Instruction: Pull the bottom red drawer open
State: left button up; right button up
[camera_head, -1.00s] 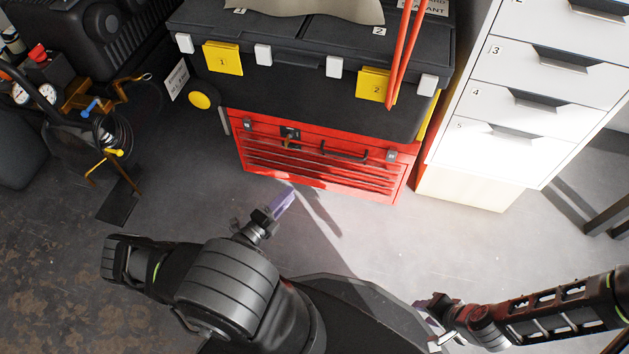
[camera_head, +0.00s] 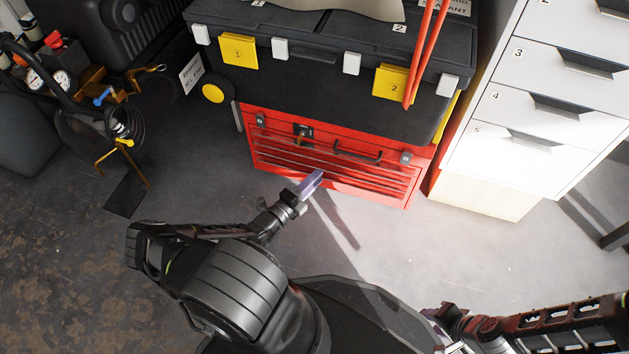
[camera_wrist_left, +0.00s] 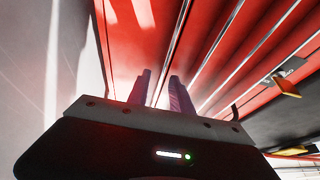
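The red tool chest (camera_head: 290,123) stands on the floor under a black toolbox, with several horizontal drawers that look closed. Its bottom red drawer (camera_head: 375,192) is the lowest strip near the floor. In the left wrist view, the red drawer fronts (camera_wrist_left: 215,50) with pale metal edge strips fill the upper middle. My left gripper (camera_head: 313,182) is in front of the lower left-centre of the chest. Its two purple fingers (camera_wrist_left: 160,95) stand apart with nothing between them; I cannot tell whether they touch a drawer edge. My right gripper (camera_head: 437,315) is low at the right, away from the chest.
The black toolbox (camera_head: 320,90) with yellow latches sits on top of the chest. A white drawer cabinet (camera_head: 515,150) stands close on the right. Cables and gauges (camera_head: 120,120) are at the left. The grey floor (camera_head: 210,160) in front is clear.

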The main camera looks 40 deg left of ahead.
pick_arm(q)
jog(key=shift+c, duration=0.4)
grip_shut()
dwell(1.0)
